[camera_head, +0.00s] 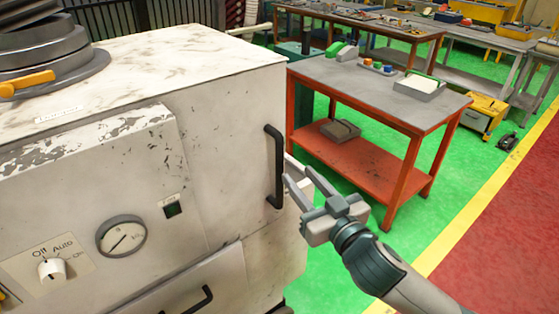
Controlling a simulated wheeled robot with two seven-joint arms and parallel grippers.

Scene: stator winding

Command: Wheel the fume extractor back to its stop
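The fume extractor (215,125) is a worn off-white cabinet filling the left of the head view. Its front has a round gauge (122,237), an Off/Auto knob (52,269) and a dark upright handle (276,167) near the right edge. A grey ribbed hose collar with a yellow lever sits on its top. My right gripper (299,175) is just right of the upright handle, its two fingers apart and pointing up-left. Nothing shows between the fingers, and the handle appears outside them. Whether a finger touches the cabinet is unclear. My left gripper is not in view. The extractor's base is mostly hidden.
An orange workbench (345,87) with a grey top, small parts and a lower shelf stands behind my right gripper. More benches line the back. A yellow toolbox (483,112) sits on the floor.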

